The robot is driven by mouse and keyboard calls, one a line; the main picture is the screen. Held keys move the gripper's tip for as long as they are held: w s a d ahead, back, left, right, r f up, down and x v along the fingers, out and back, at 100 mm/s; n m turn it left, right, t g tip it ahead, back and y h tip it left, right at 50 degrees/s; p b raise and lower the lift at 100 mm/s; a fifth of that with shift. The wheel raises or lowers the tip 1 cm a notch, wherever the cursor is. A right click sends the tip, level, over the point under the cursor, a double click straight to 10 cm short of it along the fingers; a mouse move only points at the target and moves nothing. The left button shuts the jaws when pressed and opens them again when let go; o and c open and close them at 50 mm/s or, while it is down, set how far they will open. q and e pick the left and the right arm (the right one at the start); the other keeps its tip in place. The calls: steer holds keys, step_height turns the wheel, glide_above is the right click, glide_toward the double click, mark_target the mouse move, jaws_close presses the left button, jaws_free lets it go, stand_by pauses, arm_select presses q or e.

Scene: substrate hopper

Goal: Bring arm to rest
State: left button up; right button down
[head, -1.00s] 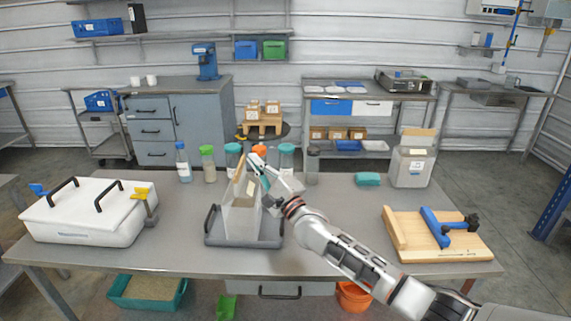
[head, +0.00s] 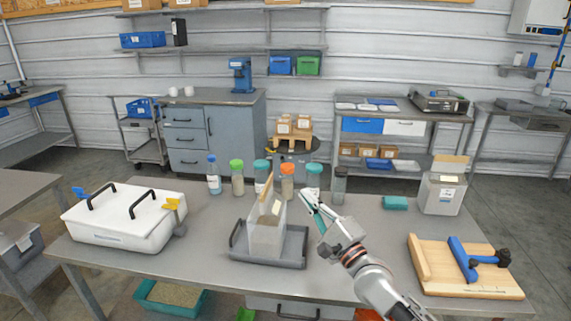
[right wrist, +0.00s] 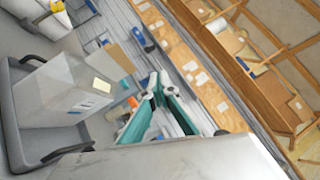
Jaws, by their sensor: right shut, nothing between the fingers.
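My right gripper (head: 314,205) is shut and empty. It is raised over the table, just right of the translucent substrate hopper (head: 266,236) and apart from it. The hopper stands upright in a dark grey tray (head: 293,262), with a tan board (head: 267,194) at its top. In the right wrist view, the teal fingers (right wrist: 158,95) meet near the tips, and the hopper (right wrist: 75,88) is to their left. My left gripper is in neither current view.
Several lidded bottles stand along the table's back, including an orange-capped one (head: 288,182). A white case (head: 125,222) is at the left. A wooden board with a blue clamp (head: 440,270) and a box (head: 441,195) are at the right. The table (head: 375,232) between is clear.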

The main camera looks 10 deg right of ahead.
steer(key=s+a+f+n+g+h, duration=0.1)
steer(key=s+f+n, duration=0.25)
steer(key=f, duration=0.35)
steer(key=s+f+n+g, duration=0.2)
steer(key=s+f+n, duration=0.1)
steer(key=s+f, duration=0.3)
steer(key=s+d+f+n+g+h, duration=0.2)
steer(key=s+f+n, duration=0.5)
steer(key=s+f, duration=0.4)
steer(key=s+d+f+n+g+h, duration=0.3)
steer(key=s+f+n, duration=0.4)
steer(key=s+f, duration=0.5)
steer(key=shift+s+d+g, duration=0.3)
steer(key=shift+s+d, duration=0.2)
steer(key=shift+s, duration=0.05)
